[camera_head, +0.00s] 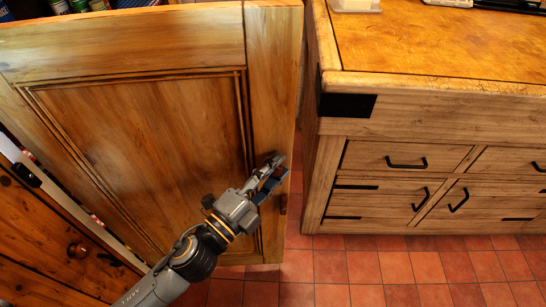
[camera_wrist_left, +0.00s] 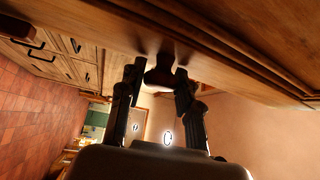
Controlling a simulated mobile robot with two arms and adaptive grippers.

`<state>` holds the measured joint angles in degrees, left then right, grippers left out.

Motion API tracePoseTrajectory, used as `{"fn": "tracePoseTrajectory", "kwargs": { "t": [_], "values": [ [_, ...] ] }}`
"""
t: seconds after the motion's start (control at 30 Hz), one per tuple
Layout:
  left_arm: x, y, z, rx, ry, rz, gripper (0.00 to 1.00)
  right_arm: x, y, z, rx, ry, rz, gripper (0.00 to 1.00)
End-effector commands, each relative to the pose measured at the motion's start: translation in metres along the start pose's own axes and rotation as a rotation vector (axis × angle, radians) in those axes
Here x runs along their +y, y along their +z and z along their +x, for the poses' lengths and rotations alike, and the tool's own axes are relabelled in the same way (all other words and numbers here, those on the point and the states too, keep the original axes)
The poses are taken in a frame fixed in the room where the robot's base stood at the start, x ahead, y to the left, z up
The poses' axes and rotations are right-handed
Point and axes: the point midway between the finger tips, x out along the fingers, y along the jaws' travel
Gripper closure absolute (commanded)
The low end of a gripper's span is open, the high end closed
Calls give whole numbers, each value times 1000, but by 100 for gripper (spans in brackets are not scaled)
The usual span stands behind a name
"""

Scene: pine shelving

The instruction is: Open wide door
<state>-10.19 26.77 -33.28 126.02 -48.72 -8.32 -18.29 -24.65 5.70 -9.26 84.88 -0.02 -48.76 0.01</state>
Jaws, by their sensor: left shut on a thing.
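The wide wooden door (camera_head: 150,135) with a recessed panel fills the left of the head view and stands ajar. Shelf contents show past its top edge and its left side. My left gripper (camera_head: 272,172) is at the door's right-hand stile. In the left wrist view, my left gripper (camera_wrist_left: 159,80) has its two fingers closed on a dark round door knob (camera_wrist_left: 160,66), which sticks out from the door face (camera_wrist_left: 235,55). The fingers hide the knob in the head view. My right gripper is out of view.
A counter (camera_head: 430,45) with drawers (camera_head: 405,160) and black handles stands close on the right. A lower wooden cabinet front with a round knob (camera_head: 77,250) is at bottom left. Red tiled floor (camera_head: 370,270) is clear at the bottom right.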

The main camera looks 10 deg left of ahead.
Motion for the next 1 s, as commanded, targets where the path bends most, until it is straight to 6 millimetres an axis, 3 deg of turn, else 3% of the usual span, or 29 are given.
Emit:
{"fn": "tracePoseTrajectory", "kwargs": {
  "t": [0.57, 0.6, 0.7, 1.0],
  "values": [
    [1, -5, -6, 18, 4, 0, 100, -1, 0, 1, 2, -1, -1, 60],
    [1, -5, -6, 18, 4, 0, 64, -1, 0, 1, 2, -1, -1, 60],
    [0, -5, -6, 18, 4, -1, 44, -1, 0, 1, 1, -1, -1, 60],
    [0, -5, -6, 19, 3, -1, 42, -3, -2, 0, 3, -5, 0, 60]
  ]
}}
